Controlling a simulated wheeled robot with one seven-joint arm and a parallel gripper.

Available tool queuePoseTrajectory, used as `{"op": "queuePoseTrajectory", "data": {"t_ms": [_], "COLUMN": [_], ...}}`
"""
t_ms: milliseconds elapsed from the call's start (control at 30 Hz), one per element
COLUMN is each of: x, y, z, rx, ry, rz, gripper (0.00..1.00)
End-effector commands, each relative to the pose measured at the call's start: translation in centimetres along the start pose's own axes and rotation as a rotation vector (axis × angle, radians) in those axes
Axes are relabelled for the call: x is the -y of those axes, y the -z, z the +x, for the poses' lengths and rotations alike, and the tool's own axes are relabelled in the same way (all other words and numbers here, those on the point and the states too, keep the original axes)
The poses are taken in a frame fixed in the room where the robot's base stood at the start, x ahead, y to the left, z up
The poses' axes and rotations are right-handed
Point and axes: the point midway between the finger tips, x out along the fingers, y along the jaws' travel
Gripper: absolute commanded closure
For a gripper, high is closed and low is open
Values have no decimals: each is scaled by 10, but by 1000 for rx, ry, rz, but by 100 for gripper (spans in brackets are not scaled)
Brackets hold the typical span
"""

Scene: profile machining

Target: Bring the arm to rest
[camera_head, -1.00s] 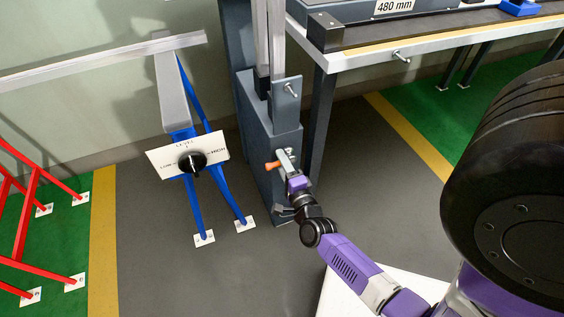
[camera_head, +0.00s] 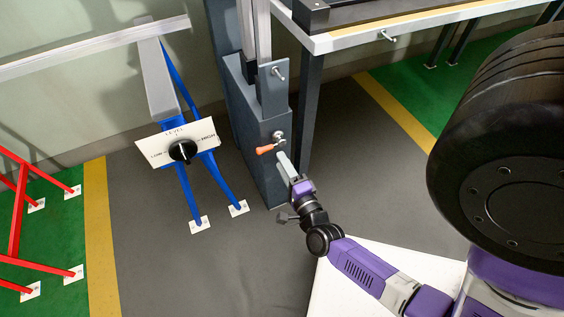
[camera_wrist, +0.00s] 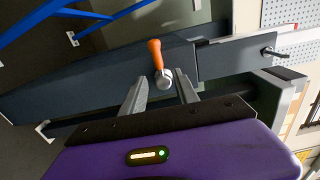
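My gripper (camera_head: 284,163) is at the end of my purple and black arm, low in front of the dark grey machine post (camera_head: 262,175). A small crank with an orange handle (camera_head: 265,149) sits on the post, just beyond my fingertips. In the wrist view my gripper (camera_wrist: 160,84) has two grey fingers spread apart, with nothing held between them. The crank's round metal hub (camera_wrist: 164,79) shows in the gap, and its orange handle (camera_wrist: 156,53) points up. The fingers look clear of the crank, though the exact distance cannot be told.
A blue-legged stand (camera_head: 203,175) with a white level dial plate (camera_head: 155,150) stands left of the post. A workbench (camera_head: 370,35) is at upper right, and a red frame (camera_head: 18,215) at far left.

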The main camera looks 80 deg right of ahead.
Motion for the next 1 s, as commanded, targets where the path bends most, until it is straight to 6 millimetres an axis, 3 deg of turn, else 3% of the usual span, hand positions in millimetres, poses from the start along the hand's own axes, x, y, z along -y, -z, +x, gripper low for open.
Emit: {"op": "queuePoseTrajectory", "data": {"t_ms": [433, 533, 633, 767, 1000], "x": [-1, 0, 20, 45, 90], "y": [-1, -6, -21, -48, -96], "z": [0, 2, 4, -17, -91], "rx": [2, 23, 66, 167, 391], "ry": [-3, -6, 24, 63, 179], "rz": [-32, -126, -279, -541, -1021], "gripper": [64, 64, 64, 64, 64]}}
